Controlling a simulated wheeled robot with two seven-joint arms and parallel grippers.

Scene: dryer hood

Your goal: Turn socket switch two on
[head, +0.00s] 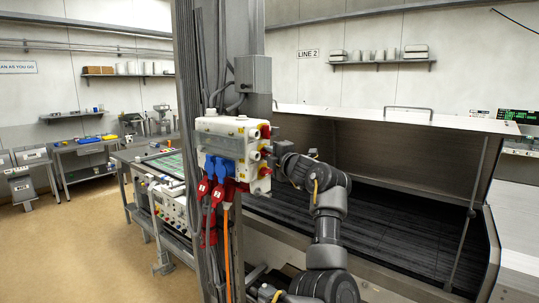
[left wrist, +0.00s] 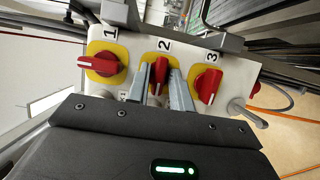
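The socket box (head: 230,150) is a pale unit on the grey column, with red knobs on its right side. In the left wrist view, three red rotary switches on yellow plates are numbered. Switch 1 (left wrist: 100,64) has its handle lying sideways. Switch two (left wrist: 159,72) has its handle roughly upright in the picture, as does switch 3 (left wrist: 208,84), slightly tilted. My left gripper (left wrist: 160,84) has its fingers apart, one on each side of switch two's handle; contact is unclear. In the head view my left gripper (head: 276,158) is close to the box's right side. My right gripper is not in view.
Blue sockets (head: 219,168) and red plugs (head: 219,191) with hanging cables are at the box's front and bottom. The large dark hood (head: 400,160) opens to the right behind my arm. A grey metal bracket (left wrist: 118,12) lies close above the switches.

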